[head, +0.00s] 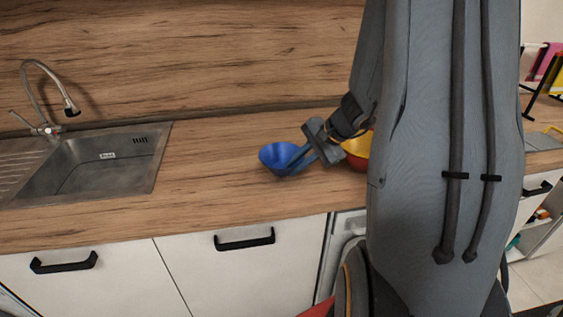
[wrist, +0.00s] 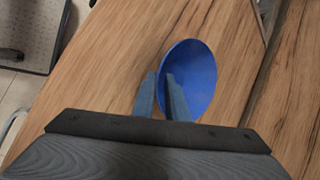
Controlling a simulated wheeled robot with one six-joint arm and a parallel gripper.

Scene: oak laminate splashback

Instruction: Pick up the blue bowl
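The blue bowl (head: 279,157) stands on the wooden counter, to the right of the sink in the head view. It also shows in the wrist view (wrist: 196,66), with its hollow facing the camera. My gripper (head: 295,163) reaches down to the bowl's right side in the head view. In the wrist view my gripper (wrist: 160,75) has its two fingers apart, with the near left rim of the bowl between them. One finger is over the bowl's inside and the other is outside it. I cannot tell whether either finger touches the rim.
A bowl, yellow inside and red outside (head: 357,150), stands right of the blue one, partly hidden by my arm. The steel sink (head: 100,165) with its tap (head: 45,100) is at the left. The counter (head: 205,165) between sink and blue bowl is clear. The splashback (head: 190,60) rises behind.

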